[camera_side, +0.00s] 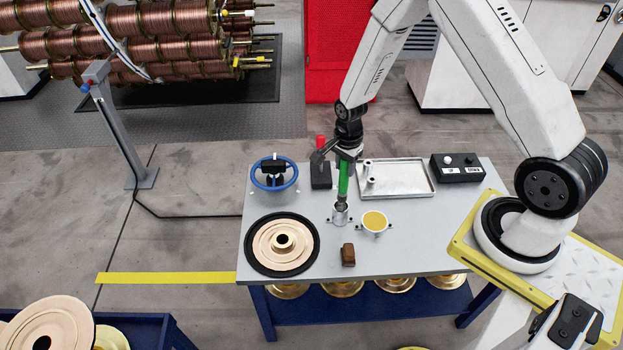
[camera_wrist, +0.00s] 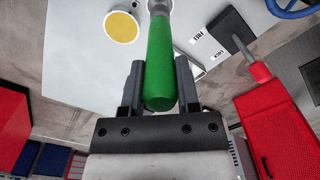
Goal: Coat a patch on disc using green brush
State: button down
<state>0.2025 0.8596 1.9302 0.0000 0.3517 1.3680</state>
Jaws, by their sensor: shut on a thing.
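My gripper (camera_side: 346,155) is shut on the green brush (camera_side: 344,180) and holds it upright, handle up. In the wrist view the green handle (camera_wrist: 160,65) sits between the two fingers (camera_wrist: 160,85). The brush's lower end is at a small metal holder (camera_side: 340,215); I cannot tell whether the tip is inside it, and the bristles are hidden. The disc (camera_side: 264,250), copper-coloured with a black rim and a dark centre hub, lies flat at the front left of the table. A cup of yellow-tan paste (camera_side: 374,221) stands just right of the holder and also shows in the wrist view (camera_wrist: 121,27).
A blue handwheel (camera_side: 272,180), a red-handled lever (camera_side: 321,165), a metal tray (camera_side: 405,178) and a black control box (camera_side: 457,167) line the back of the grey table (camera_side: 425,245). A brown block (camera_side: 348,255) lies near the front edge. The front right is clear.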

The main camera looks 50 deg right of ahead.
jog(key=s+d, duration=0.5)
jog(key=s, duration=0.4)
jog(key=shift+s+f, duration=0.15)
jog(key=shift+f, duration=0.15)
jog(key=shift+f, duration=3.4)
jog(key=shift+r, duration=0.1)
notch_tip(320, 180, up, 7)
dwell(1.1)
dwell(0.6)
